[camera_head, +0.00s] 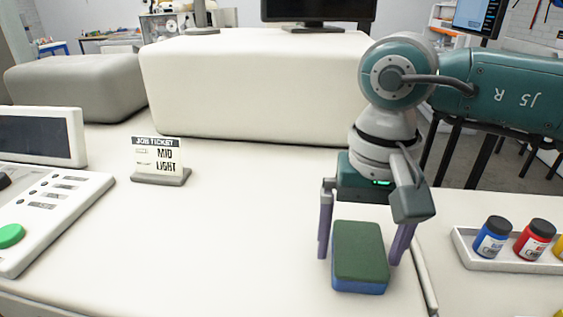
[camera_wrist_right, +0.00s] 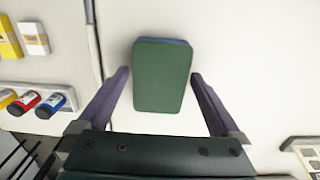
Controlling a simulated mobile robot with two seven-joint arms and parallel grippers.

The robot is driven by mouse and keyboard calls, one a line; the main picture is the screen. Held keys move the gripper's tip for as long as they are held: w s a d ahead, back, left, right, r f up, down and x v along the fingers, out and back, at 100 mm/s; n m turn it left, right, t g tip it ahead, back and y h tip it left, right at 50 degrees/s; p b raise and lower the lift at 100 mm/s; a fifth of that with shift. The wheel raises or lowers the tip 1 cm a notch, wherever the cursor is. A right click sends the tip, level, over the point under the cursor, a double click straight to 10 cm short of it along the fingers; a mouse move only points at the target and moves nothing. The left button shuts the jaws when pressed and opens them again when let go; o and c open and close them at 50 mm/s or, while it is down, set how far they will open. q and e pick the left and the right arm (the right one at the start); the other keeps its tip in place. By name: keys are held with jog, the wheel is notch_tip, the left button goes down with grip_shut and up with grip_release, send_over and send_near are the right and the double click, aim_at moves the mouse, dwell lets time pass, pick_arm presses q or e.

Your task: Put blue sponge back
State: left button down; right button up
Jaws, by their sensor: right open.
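The blue sponge (camera_head: 360,257) has a dark green top and a blue lower layer. It lies flat on the white table, green side up. My right gripper (camera_head: 362,250) points down at the sponge with its two purple fingers apart. In the right wrist view the sponge (camera_wrist_right: 163,76) shows between and just beyond the open fingertips (camera_wrist_right: 160,76), with a gap on each side. My left gripper is not in view. No place marked for the sponge can be told for sure.
A job ticket stand (camera_head: 160,162) reads "MID LIGHT". A white tray (camera_head: 463,250) with blue (camera_head: 491,238) and red (camera_head: 534,240) paint jars stands at right. A control panel (camera_head: 50,215) is at left, a large white block (camera_head: 255,88) behind. The table's middle is clear.

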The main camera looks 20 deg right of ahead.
aim_at(360, 248)
notch_tip(360, 248, up, 12)
jog(key=b, duration=0.2)
jog(key=shift+f+b, duration=0.2)
jog(key=shift+b, duration=0.1)
